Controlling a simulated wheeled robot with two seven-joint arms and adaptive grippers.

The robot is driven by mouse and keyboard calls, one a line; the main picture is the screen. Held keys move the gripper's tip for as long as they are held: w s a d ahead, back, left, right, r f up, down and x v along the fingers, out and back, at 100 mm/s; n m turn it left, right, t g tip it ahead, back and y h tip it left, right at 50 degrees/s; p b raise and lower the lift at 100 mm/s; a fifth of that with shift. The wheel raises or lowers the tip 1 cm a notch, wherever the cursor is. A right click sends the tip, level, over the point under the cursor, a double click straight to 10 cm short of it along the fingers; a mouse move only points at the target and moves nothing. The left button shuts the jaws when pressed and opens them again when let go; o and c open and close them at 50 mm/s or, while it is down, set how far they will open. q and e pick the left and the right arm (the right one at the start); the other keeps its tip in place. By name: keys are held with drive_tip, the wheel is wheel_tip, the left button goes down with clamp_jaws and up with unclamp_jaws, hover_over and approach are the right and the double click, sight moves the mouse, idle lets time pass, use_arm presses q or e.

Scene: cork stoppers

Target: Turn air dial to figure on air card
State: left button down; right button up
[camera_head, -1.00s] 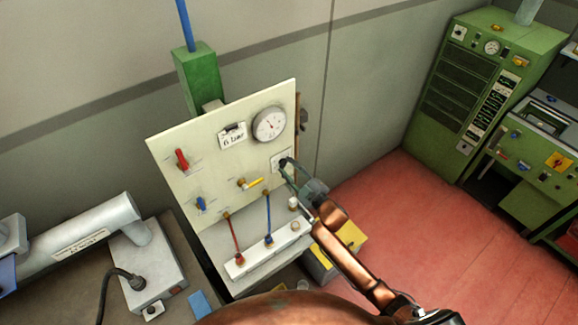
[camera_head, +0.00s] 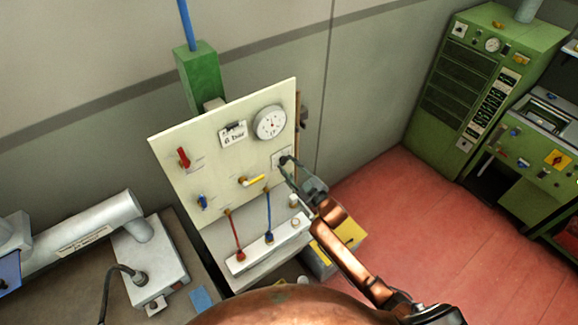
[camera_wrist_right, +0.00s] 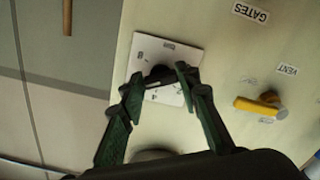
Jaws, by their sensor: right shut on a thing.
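The air card (camera_head: 233,134) on the cream panel (camera_head: 185,150) reads "6 bar". A round white pressure gauge (camera_head: 270,122) is to its right, its needle pointing roughly upward. The air dial, a dark knob (camera_wrist_right: 158,74) on a white scale plate (camera_wrist_right: 170,52), is at the panel's right side. My right gripper (camera_head: 288,162) is at that knob. In the right wrist view its two green fingers (camera_wrist_right: 160,78) are on either side of the knob, shut on it. My left gripper is not in view.
A red lever (camera_head: 183,157), a blue lever (camera_head: 202,202) and a yellow lever (camera_head: 252,181) are on the panel. Red and blue hoses run to a white manifold (camera_head: 250,257) below. A grey machine (camera_head: 150,270) stands at lower left. Red floor is open at right.

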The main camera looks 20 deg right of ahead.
drive_tip(key=o, duration=1.2)
drive_tip(key=shift+c, duration=0.2)
drive_tip(key=v, duration=1.2)
